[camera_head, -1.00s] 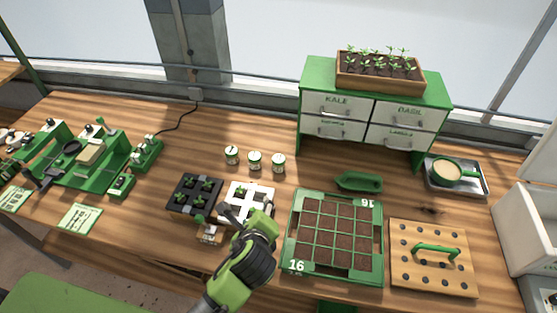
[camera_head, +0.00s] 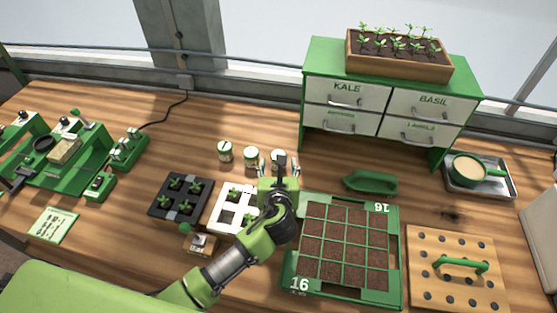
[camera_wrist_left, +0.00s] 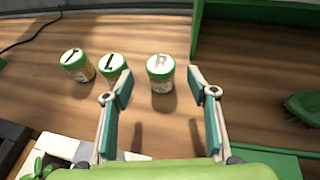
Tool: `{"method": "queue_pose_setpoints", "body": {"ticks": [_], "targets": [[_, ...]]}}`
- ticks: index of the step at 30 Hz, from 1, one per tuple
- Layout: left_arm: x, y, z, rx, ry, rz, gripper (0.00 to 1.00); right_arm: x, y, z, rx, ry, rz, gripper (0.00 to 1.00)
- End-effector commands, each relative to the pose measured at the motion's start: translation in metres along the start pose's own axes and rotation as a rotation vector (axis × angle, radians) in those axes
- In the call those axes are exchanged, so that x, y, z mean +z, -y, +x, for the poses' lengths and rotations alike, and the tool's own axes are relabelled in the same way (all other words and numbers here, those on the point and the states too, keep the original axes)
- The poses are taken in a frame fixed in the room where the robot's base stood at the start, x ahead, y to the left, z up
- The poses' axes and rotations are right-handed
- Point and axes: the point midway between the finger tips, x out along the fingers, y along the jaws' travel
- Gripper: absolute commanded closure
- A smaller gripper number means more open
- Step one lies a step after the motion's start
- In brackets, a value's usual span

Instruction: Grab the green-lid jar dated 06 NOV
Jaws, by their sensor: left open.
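Three small jars with green rims and white lid tops stand upright in a row: the left jar (camera_head: 224,151), the middle jar (camera_head: 251,158) and the right jar (camera_head: 277,158). In the left wrist view their lids carry dark marks, on the left jar (camera_wrist_left: 77,65), the middle jar (camera_wrist_left: 113,68) and the right jar (camera_wrist_left: 160,72). I cannot read any date. My left gripper (camera_head: 278,170) is open and empty, just in front of the right jar. In the left wrist view the right jar shows between the open fingers (camera_wrist_left: 159,84). My right gripper is not in view.
A black tray (camera_head: 162,208) and white tray (camera_head: 225,222) with seedlings lie left of the arm. A green seed tray (camera_head: 292,245) is close on the right, with a green scoop (camera_head: 370,182) behind it. A drawer cabinet (camera_head: 378,92) stands behind.

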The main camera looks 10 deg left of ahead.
Motion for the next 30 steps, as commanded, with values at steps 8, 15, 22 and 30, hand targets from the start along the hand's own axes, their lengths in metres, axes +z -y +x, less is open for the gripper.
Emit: {"method": "queue_pose_setpoints", "body": {"ticks": [8, 15, 22, 30], "targets": [[-0.001, 0.0, 0.019, 0.001, -0.001, -0.002, 0.47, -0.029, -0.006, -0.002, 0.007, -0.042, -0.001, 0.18], [-0.006, 0.001, 0.049, 0.002, -0.002, -0.002, 0.47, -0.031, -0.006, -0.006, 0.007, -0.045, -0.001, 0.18], [-0.006, 0.002, 0.064, 0.0, -0.001, -0.003, 0.47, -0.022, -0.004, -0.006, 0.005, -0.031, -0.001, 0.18], [-0.006, 0.001, 0.064, 0.0, -0.001, -0.003, 0.65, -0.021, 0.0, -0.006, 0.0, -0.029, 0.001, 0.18]]}}
